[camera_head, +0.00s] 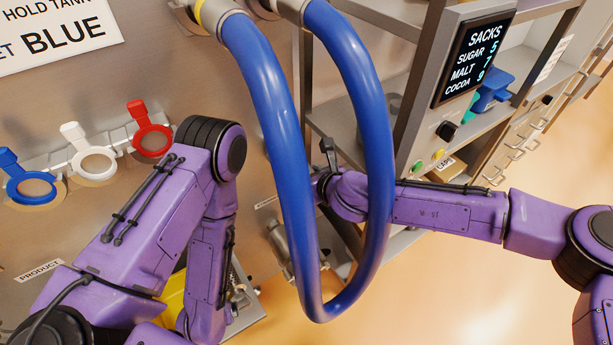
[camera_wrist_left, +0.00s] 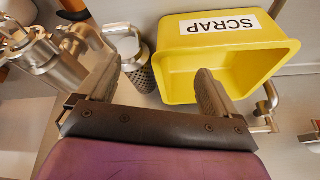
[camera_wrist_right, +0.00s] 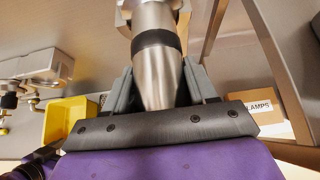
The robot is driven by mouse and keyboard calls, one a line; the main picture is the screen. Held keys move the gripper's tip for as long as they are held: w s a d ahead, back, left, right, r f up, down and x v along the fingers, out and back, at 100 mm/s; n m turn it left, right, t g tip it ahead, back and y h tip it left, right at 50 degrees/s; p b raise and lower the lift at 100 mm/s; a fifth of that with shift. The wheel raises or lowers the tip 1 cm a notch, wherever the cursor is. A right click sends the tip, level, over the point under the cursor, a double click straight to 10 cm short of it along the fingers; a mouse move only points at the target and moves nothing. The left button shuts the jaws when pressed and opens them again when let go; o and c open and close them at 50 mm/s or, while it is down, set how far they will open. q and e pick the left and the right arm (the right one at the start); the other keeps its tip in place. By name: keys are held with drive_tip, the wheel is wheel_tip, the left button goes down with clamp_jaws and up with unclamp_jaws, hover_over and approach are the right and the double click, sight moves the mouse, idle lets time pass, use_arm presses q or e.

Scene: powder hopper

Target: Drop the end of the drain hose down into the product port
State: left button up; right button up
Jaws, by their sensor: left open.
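The blue drain hose (camera_head: 287,130) hangs in a long loop from two steel fittings at the top of the head view; the left one has a yellow band. The PRODUCT label (camera_head: 40,270) is at lower left; I cannot make out the port itself. In the left wrist view my left gripper (camera_wrist_left: 155,88) is open and empty, above the yellow SCRAP bin and a perforated steel cylinder; the head view hides it. In the right wrist view my right gripper (camera_wrist_right: 162,85) closes around a tapered steel fitting (camera_wrist_right: 158,65) with a dark band. The hose loop partly hides this wrist in the head view.
Blue (camera_head: 30,185), white (camera_head: 92,160) and red (camera_head: 151,140) rings sit along the tank wall. The yellow SCRAP bin (camera_wrist_left: 180,55) is below my left arm. Steel shelving with a SACKS display (camera_head: 475,58) stands at right. Open floor lies at lower right.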

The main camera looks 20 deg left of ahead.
sight(298, 159)
drive_tip(key=shift+w+r, duration=0.1)
drive_tip(key=shift+r, duration=0.15)
drive_tip(key=shift+r+p, duration=0.5)
drive_tip(key=shift+r, duration=0.05)
drive_tip(key=shift+r+p, duration=1.5)
drive_tip(key=shift+r, duration=0.5)
drive_tip(key=shift+d+f, duration=0.1)
drive_tip(key=shift+d, duration=0.05)
drive_tip(key=s+d+b, duration=0.1)
drive_tip(key=s+d, duration=0.4)
drive_tip(key=d, duration=0.1)
drive_tip(key=shift+s+d+b, duration=0.3)
drive_tip(key=shift+d, duration=0.1)
